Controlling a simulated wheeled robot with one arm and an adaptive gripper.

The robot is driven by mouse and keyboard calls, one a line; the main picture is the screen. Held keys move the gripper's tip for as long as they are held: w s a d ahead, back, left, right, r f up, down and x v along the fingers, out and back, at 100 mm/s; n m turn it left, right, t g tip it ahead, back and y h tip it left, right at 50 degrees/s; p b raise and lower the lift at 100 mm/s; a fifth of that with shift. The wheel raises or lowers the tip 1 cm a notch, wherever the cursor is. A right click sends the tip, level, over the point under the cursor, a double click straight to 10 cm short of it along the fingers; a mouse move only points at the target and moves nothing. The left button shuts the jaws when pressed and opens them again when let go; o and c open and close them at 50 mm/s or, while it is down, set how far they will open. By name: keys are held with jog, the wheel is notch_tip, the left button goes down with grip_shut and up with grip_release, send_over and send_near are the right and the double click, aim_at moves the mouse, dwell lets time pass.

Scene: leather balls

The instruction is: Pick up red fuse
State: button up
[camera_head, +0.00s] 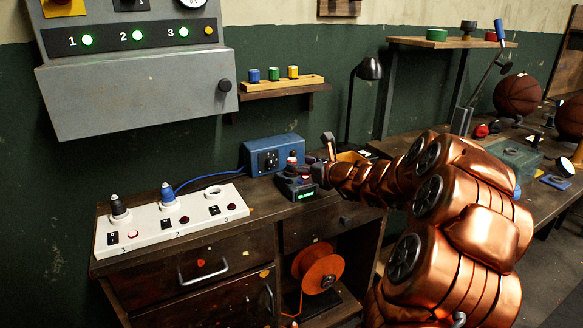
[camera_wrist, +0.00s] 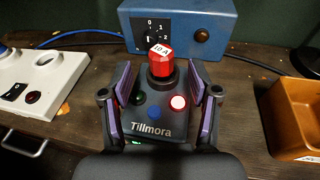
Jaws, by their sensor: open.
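The red fuse (camera_wrist: 161,62), labelled 10 A on top, stands upright in the dark Tillmora device (camera_wrist: 160,112) in the wrist view. The device has a lit red button at its right and a blue one in the middle. In the head view, the device (camera_head: 297,186) sits on the wooden cabinet with the small red fuse (camera_head: 292,159) on top, partly hard to make out. My gripper (camera_wrist: 160,78) is open, with one purple-padded finger on each side of the fuse and visible gaps to it. It reaches in from the right in the head view (camera_head: 312,165).
A blue box with a dial (camera_wrist: 165,30) stands just behind the device. The white socket panel (camera_head: 170,222) at left holds a dark fuse and a blue fuse; its third socket looks empty. A wooden tray (camera_wrist: 293,115) is close at right. A black lamp (camera_head: 368,70) stands behind.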

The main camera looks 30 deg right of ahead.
jog(key=shift+f+x, duration=0.15)
jog(key=shift+x, duration=1.15)
jog(key=shift+f+x, duration=0.15)
jog(key=shift+x, duration=1.15)
grip_shut()
